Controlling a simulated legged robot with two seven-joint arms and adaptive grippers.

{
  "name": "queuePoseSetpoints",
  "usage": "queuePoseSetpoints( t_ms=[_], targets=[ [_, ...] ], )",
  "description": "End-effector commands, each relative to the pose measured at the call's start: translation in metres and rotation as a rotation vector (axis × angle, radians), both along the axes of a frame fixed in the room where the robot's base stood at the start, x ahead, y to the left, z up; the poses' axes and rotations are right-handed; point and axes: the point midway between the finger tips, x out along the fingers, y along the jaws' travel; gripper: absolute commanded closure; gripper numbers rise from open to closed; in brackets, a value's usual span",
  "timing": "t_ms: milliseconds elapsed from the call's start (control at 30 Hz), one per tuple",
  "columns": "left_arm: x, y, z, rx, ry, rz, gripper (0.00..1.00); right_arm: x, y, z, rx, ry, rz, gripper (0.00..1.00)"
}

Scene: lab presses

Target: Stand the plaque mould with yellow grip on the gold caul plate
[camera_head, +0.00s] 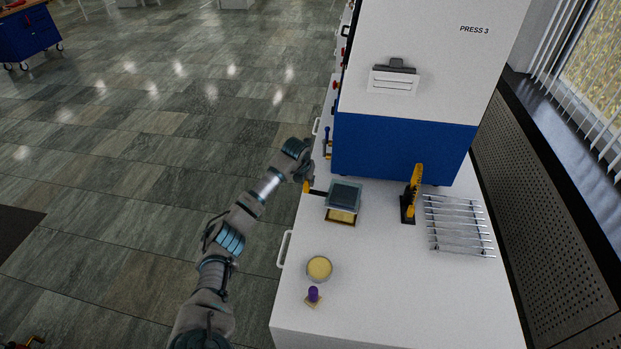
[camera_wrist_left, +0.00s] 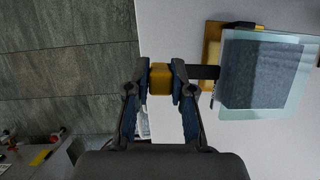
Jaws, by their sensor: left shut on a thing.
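The plaque mould (camera_head: 344,194) is a flat square with a dark middle and a pale, glassy rim. Its yellow grip (camera_wrist_left: 161,79) sticks out on a dark stem toward my left gripper. My left gripper (camera_head: 307,178) is shut on this grip, with one finger on each side in the left wrist view (camera_wrist_left: 161,82). The gold caul plate (camera_head: 341,222) is partly hidden under the mould; its edge also shows in the left wrist view (camera_wrist_left: 211,42). The mould overlaps the plate but is offset from it; I cannot tell whether they touch. My right gripper is not in view.
The white bench carries a blue and white press (camera_head: 402,147) behind the mould. A black and yellow upright tool (camera_head: 411,196) and a wire rack (camera_head: 459,226) stand to the right. A bowl (camera_head: 319,269) and a purple-handled piece (camera_head: 313,295) are in front. The front right bench is clear.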

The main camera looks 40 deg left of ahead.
Motion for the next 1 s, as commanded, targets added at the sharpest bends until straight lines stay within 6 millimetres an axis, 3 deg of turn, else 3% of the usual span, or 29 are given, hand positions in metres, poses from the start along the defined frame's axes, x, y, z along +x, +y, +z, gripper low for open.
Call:
queuePoseSetpoints(
  t_ms=[500, 1000],
  targets=[
    [0.001, -0.006, 0.006, 0.010, -0.014, -0.001, 1.00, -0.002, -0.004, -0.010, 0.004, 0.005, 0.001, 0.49],
    [0.001, -0.002, -0.045, 0.005, -0.013, 0.000, 1.00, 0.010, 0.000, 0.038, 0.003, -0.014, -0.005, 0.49]
  ],
)
